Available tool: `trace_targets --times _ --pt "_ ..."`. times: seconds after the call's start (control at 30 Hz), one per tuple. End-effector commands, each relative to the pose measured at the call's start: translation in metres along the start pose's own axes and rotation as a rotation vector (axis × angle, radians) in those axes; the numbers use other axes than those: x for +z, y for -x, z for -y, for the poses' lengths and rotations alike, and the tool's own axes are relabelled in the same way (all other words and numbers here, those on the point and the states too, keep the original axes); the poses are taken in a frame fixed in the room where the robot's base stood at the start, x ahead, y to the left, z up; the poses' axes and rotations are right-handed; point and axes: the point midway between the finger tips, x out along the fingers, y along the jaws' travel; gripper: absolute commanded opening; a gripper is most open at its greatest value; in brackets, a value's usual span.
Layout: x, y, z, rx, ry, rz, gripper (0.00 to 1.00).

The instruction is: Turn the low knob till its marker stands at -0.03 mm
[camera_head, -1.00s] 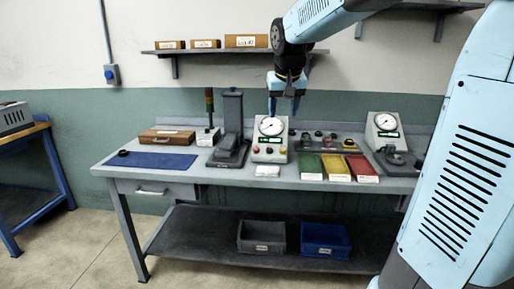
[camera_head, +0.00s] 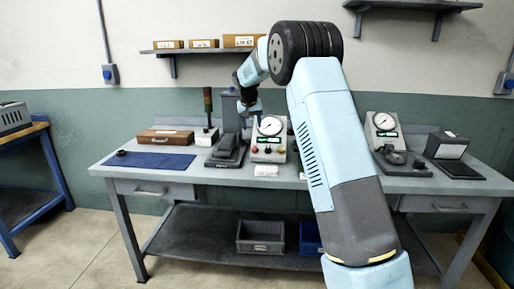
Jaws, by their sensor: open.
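A grey gauge unit (camera_head: 257,143) with a round white dial (camera_head: 270,125) stands on the bench, left of my forearm. The low knob's marker and the scale values are too small to read. My gripper (camera_head: 249,110) hangs just left of the dial, above the knobs in the picture, with its fingers pointing down. It is open and holds nothing that I can see.
A dark stand (camera_head: 228,150) is close to the left of the gauge unit. A second gauge (camera_head: 383,125) and a dark box (camera_head: 447,146) stand at the right. My arm hides the bench middle. A blue mat (camera_head: 155,162) lies at the left.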

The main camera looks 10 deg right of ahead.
Motion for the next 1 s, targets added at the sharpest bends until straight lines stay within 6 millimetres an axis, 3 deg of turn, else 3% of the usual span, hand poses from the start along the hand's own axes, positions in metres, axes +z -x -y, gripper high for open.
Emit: trace_targets --times 0.27,0.8,1.0 --pt "-0.005 -0.024 0.004 0.005 -0.001 0.002 0.55" --pt "-0.005 -0.115 0.003 0.005 -0.001 0.002 0.55" --pt "-0.005 -0.139 0.003 0.005 -0.001 0.002 0.55"
